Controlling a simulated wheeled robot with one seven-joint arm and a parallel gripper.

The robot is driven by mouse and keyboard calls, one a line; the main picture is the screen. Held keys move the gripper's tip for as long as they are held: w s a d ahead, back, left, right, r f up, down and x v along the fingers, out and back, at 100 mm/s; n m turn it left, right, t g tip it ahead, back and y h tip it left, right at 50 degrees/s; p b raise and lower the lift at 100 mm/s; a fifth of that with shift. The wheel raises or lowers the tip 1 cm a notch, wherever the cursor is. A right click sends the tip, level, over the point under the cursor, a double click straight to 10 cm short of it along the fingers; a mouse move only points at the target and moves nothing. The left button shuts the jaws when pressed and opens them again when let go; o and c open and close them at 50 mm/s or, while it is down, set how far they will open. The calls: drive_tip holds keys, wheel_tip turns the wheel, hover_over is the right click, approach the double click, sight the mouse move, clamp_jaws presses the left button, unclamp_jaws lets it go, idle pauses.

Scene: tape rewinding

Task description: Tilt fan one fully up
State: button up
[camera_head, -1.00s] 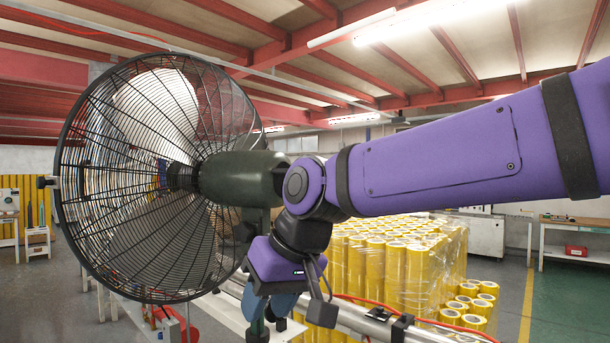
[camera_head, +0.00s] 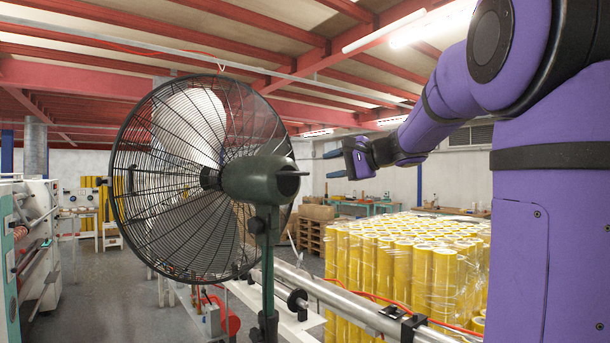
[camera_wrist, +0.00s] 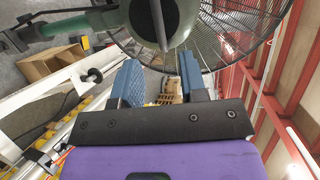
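The fan (camera_head: 180,180) stands on a dark green post (camera_head: 268,270) left of centre in the head view, its round black wire cage facing left and slightly up. Its green motor housing (camera_head: 255,179) points back to the right. My gripper (camera_head: 331,165) is right of the motor housing, apart from it, with its two blue fingers spread and pointing left. In the wrist view my gripper (camera_wrist: 160,85) is open and empty. The fan's housing (camera_wrist: 150,15) and cage (camera_wrist: 240,30) show beyond the fingers there. I cannot tell whether the fan is at its tilt limit.
Several wrapped yellow tape rolls (camera_head: 400,262) stand on the right. A metal rail (camera_head: 345,302) with a red cable runs in front of them. Cardboard boxes (camera_head: 317,212) sit behind. A machine (camera_head: 35,245) stands at the far left. The air between gripper and housing looks clear.

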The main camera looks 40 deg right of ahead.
sight(302, 173)
drive_tip(key=x, duration=1)
drive_tip(key=shift+s, duration=0.1)
clamp_jaws()
